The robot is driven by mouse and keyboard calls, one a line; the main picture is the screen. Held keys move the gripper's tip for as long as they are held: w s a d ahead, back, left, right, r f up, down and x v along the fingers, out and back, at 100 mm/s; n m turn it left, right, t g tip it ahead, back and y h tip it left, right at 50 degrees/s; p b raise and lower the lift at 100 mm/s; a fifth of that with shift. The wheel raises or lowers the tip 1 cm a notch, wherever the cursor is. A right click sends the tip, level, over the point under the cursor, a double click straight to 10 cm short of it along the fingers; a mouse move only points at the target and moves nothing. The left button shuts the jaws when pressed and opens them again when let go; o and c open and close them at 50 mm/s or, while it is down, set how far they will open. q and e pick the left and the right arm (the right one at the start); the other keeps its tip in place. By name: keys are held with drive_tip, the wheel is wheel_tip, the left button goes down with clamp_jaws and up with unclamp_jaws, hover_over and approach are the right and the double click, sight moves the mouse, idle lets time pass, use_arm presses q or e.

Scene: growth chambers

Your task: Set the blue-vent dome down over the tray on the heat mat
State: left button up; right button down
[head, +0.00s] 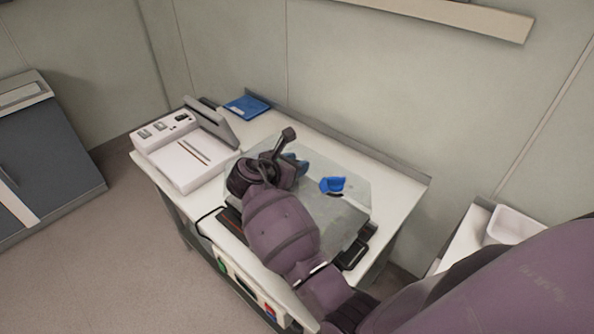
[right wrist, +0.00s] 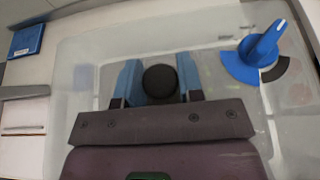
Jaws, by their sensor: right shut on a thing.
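The clear dome (head: 352,202) with its blue vent (head: 333,184) is over the dark heat mat (head: 357,254) on the bench. My right gripper (head: 294,165) is on top of the dome. In the right wrist view its blue fingers (right wrist: 160,84) are shut on the dome's round black knob (right wrist: 160,81). The blue vent (right wrist: 260,54) shows there at the upper right of the dome top. My arm hides the front of the dome. The tray is not clearly visible through it, and I cannot tell whether the dome's rim touches down. My left gripper is not in view.
A white device (head: 184,150) with a raised grey lid stands left of the dome. A blue flat item (head: 247,106) lies at the bench's back left. A raised grey edge (head: 345,146) runs along the back. A white bin (head: 512,226) stands at right.

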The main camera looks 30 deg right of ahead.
drive_tip(key=shift+f+b, duration=0.35)
drive_tip(key=shift+f, duration=0.25)
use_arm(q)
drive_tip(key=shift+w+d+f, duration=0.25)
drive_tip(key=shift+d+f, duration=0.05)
use_arm(e)
drive_tip(key=shift+r, duration=0.1)
use_arm(q)
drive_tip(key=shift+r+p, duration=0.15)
drive_tip(key=shift+p, duration=0.2)
use_arm(e)
drive_tip(key=shift+f, duration=0.5)
drive_tip(key=c, duration=0.8)
unclamp_jaws()
drive_tip(key=shift+o, duration=0.2)
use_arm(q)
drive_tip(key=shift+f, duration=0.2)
use_arm(e)
drive_tip(key=shift+r, duration=0.1)
